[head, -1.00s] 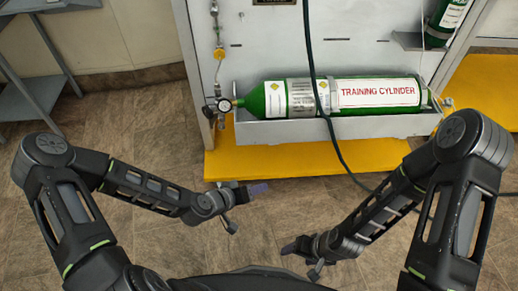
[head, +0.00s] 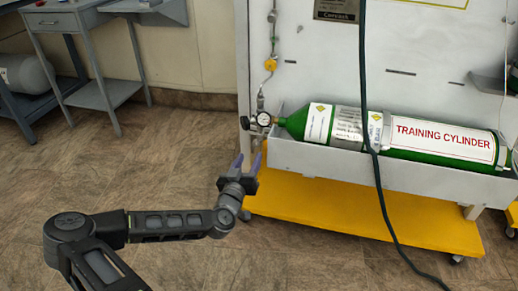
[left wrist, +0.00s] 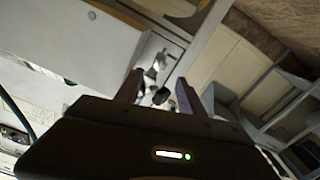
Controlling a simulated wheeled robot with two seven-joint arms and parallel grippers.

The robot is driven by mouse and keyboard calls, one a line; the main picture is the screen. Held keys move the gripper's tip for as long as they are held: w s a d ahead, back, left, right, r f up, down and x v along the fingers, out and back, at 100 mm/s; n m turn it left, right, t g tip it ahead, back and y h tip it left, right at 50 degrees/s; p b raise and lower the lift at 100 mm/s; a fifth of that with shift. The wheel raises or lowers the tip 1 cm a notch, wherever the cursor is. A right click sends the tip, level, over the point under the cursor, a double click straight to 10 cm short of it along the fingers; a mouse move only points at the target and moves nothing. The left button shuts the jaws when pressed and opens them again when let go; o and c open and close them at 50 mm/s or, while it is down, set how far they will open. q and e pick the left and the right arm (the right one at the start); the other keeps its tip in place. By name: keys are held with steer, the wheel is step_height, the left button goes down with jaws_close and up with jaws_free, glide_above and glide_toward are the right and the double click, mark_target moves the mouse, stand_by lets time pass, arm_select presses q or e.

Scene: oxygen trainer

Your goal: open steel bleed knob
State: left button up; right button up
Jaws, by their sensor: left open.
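Small steel fittings (head: 260,101) sit on the line above a round gauge (head: 264,119) at the left end of the green training cylinder (head: 400,138). A dark knob (head: 245,122) is left of the gauge. I cannot tell which small part is the steel bleed knob. My left gripper (head: 247,163) is open and empty, fingers pointing up, just below the gauge and apart from it. In the left wrist view, a dark knob (left wrist: 163,97) and bright steel parts (left wrist: 160,61) show beyond and between the fingers. My right gripper is out of view.
The grey cylinder trough (head: 360,170) and yellow base (head: 350,212) are close right of my left gripper. A yellow knob (head: 271,65) is higher on the line. A dark hose (head: 379,200) hangs in front. Grey carts stand at the left; the floor between is clear.

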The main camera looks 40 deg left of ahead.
mark_target(256, 144)
arm_select(q)
steer(key=b+x, duration=0.2)
steer(key=x, duration=0.4)
steer(key=shift+w+a+f+b, duration=0.1)
steer(key=shift+w+f+b, duration=0.1)
steer(key=shift+b, duration=0.15)
steer(key=shift+w+a+r, duration=0.15)
steer(key=shift+w+a, duration=0.05)
steer(key=shift+w, duration=0.4)
jaws_close()
